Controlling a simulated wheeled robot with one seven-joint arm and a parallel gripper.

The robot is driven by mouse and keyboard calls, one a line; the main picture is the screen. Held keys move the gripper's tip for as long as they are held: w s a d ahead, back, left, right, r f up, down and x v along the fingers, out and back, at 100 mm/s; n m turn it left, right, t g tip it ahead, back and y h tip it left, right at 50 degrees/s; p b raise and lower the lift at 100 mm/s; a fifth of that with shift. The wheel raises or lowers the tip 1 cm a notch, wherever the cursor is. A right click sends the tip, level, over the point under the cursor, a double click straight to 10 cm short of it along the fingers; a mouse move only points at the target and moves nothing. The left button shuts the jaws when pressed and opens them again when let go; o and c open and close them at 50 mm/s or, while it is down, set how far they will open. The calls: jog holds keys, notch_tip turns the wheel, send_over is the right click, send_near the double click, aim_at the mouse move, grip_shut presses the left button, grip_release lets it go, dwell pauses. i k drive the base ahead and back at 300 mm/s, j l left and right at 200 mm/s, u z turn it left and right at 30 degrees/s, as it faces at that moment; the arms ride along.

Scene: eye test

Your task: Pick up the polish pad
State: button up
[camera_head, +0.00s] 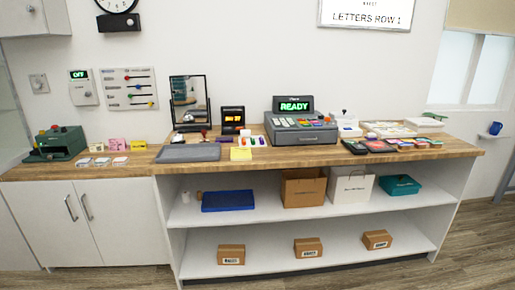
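I cannot tell for sure which thing is the polish pad. A flat yellow square (241,154) lies near the front edge of the wooden counter, just right of a grey tray (188,154); it may be a pad or a note. Small pink (117,145) and yellow (139,145) pieces stand on the left part of the counter, too small to name. My gripper is not in view.
The wooden counter (470,146) holds a cash register (300,122) reading READY, a mirror (190,100), a green machine (56,144) and small colourful goods at right. Shelves below hold bags, a blue tray (228,200) and boxes. The floor at lower right is clear.

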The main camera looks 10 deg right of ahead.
aim_at(371, 136)
jog(key=i, duration=1.85)
jog(key=i+j+z, duration=0.1)
jog(key=i+z, duration=0.35)
jog(key=i+j+z, duration=0.3)
jog(key=i+z, duration=0.15)
jog(key=i, duration=0.1)
